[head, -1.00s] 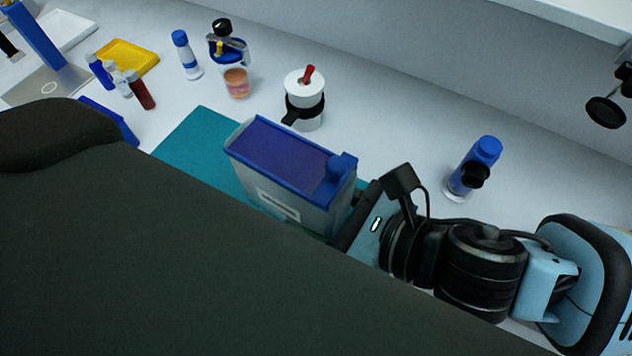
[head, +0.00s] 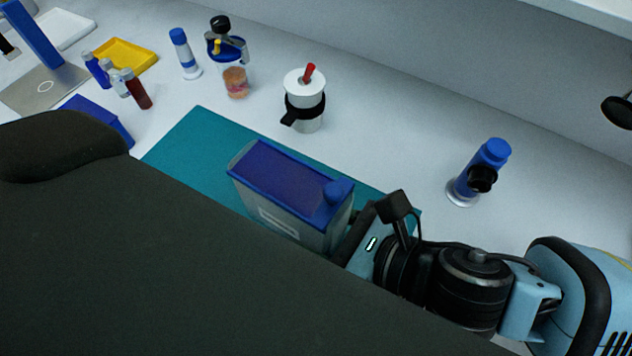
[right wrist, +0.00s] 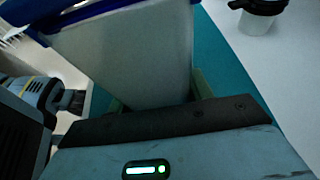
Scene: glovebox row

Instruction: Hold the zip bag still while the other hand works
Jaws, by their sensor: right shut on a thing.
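The zip bag (head: 292,222) looks like a boxy grey translucent body with a blue rim and top and a blue knob at its right corner. It stands upright over the teal mat (head: 196,140). My right gripper (head: 350,235) is shut on its right end. In the right wrist view the bag (right wrist: 130,60) rises just beyond the gripper's dark jaw base; the fingertips are mostly hidden. A grey arm part, probably of my left arm, shows at the left of that view beside the bag; its jaws cannot be made out. My dark body hides the left side in the head view.
Another blue bottle (head: 480,172) stands right. Small vials (head: 118,80) and a yellow tray (head: 128,54) are at left. A wall closes the back.

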